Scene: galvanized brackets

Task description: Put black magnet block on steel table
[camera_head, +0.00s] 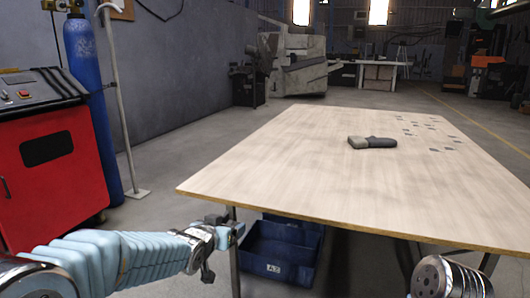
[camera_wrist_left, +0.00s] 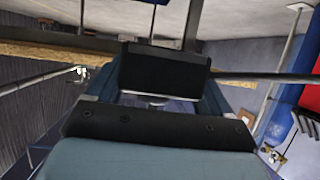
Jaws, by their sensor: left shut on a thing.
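The black magnet block (camera_wrist_left: 165,70) shows in the left wrist view as a dark, box-like piece between the blue-grey fingers of my left gripper (camera_wrist_left: 160,88). In the head view my left gripper (camera_head: 232,234) is at the table's near left corner, beside and below the top's edge; I cannot make out the block there. The only near table (camera_head: 290,165) has a pale, wood-looking top with a brown edge and metal legs, so I cannot tell steel in its top. My right arm shows only a link at the bottom right; its gripper is out of view.
A grey-and-black object (camera_head: 372,142) lies on the table, with small flat pieces (camera_head: 425,130) at its far right. The near left of the top is bare. Blue bins (camera_head: 282,250) stand under the table. A red cabinet (camera_head: 45,165) and blue cylinder (camera_head: 85,70) stand left.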

